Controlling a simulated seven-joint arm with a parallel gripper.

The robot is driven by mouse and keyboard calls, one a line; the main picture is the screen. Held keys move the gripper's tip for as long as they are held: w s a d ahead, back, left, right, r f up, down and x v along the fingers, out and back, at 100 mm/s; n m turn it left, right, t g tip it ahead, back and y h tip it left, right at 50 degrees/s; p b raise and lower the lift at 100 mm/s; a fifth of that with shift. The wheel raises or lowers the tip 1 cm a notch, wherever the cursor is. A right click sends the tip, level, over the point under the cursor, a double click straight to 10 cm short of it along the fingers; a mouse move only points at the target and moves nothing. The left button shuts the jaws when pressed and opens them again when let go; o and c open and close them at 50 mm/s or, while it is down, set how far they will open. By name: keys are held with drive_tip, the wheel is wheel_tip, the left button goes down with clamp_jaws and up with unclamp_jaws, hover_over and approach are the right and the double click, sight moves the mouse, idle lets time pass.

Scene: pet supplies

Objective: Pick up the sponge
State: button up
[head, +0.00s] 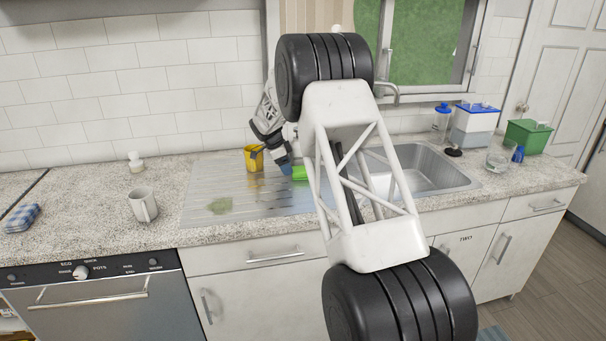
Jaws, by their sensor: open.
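A small bright green block (300,173), which looks like the sponge, lies on the ribbed metal drainboard (205,190) left of the sink basin. My arm hides part of its right side. My gripper (286,164) is low over the drainboard, just left of the green block and close to it. It is open, with nothing seen held in it. The fingers are small and partly hidden, so I cannot tell whether they touch the block.
A yellow cup (253,158) stands close left of my gripper. A white mug (142,204) and a folded checked cloth (22,218) are on the left counter. The sink basin (430,166), a blue-lidded container (474,126) and a green box (527,136) are to the right.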

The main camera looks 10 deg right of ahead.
sight(302, 169)
drive_tip(key=shift+d, duration=0.5)
drive_tip(key=shift+s+d, duration=0.1)
drive_tip(key=shift+d, duration=0.05)
drive_tip(key=shift+d, duration=0.25)
drive_tip(key=d, duration=0.4)
drive_tip(key=shift+s+f, duration=0.1)
drive_tip(key=shift+s, duration=0.1)
drive_tip(key=shift+f, duration=0.6)
drive_tip(key=shift+x, duration=0.85)
drive_tip(key=shift+r, duration=0.1)
drive_tip(key=shift+c, duration=0.4)
drive_tip(key=c, duration=0.6)
